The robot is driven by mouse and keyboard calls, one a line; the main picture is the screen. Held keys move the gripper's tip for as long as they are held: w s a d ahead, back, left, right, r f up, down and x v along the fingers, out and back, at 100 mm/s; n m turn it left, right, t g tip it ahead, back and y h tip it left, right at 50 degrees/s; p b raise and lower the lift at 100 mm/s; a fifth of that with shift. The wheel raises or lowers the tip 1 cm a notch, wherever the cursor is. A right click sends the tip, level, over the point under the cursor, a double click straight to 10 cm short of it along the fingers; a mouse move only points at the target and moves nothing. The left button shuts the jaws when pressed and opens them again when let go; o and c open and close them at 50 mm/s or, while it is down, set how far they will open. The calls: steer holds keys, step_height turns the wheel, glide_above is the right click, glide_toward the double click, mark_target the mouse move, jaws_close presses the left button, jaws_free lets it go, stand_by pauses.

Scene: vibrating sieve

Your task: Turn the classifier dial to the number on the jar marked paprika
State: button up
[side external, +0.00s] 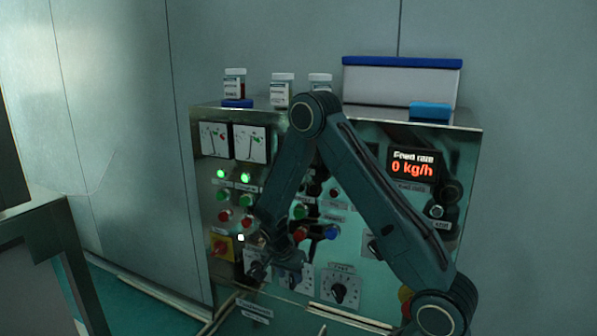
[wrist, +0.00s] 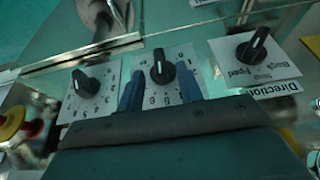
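Three jars with white lids stand on the machine's top in the side view: a left jar (side external: 235,84) with reddish-brown contents, a middle jar (side external: 282,90) and a right jar (side external: 320,82). Their labels are too small to read, so I cannot tell which is paprika. My gripper (wrist: 160,70) is open, its two blue fingers apart on either side of a black-knobbed number dial (wrist: 160,72) in the wrist view. I cannot tell whether they touch the knob. Another number dial (wrist: 86,84) is to its left. Which one is the classifier dial is not readable. In the side view my gripper (side external: 273,268) is at the lower panel.
A Direction dial (wrist: 252,48) is at the right of the wrist view. A red-and-yellow control (wrist: 12,124) is at its left. In the side view, a red-and-yellow switch (side external: 221,248), lit green lamps (side external: 245,177) and a feed-rate display (side external: 413,165) showing 0 kg/h are on the panel.

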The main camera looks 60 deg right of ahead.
mark_target(291, 278)
steer(key=shift+x, duration=2.05)
jaws_close()
